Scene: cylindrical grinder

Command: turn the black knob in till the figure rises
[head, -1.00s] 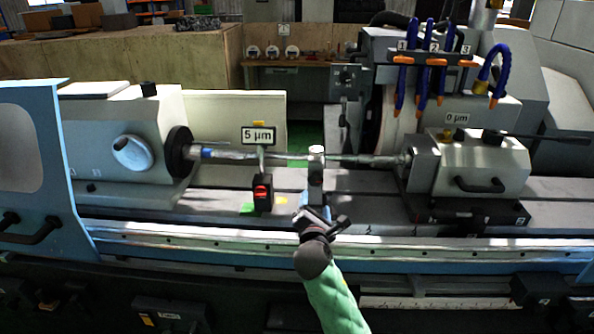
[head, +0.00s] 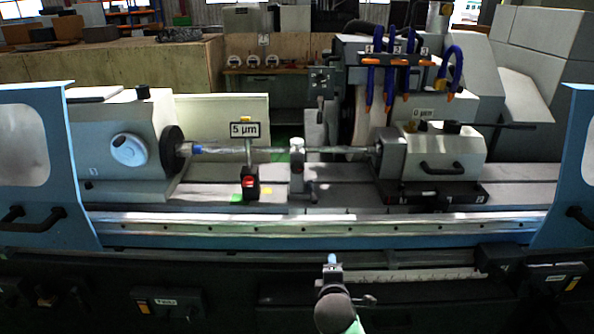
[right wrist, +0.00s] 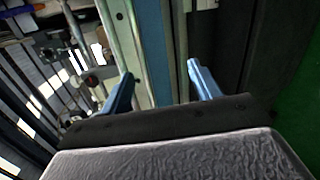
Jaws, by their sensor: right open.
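A steady rest (head: 297,165) with a pale round top stands on the grinder bed under the thin workpiece shaft (head: 335,150). A small dark part (head: 312,190) sits low at its right side; I cannot tell if it is the black knob. A sign (head: 244,130) reading "5 µm" stands over the shaft left of the rest, above a black block with a red face (head: 250,184). My right gripper (head: 332,262) is in front of the bed, below its front rail and apart from the rest. Its two blue fingers are open and empty in the right wrist view (right wrist: 160,85). My left gripper is out of view.
The headstock (head: 115,145) is at left and blue hoses hang by the wheel. Blue doors with black handles stand at both sides (head: 35,165). The front rail (head: 300,228) crosses between.

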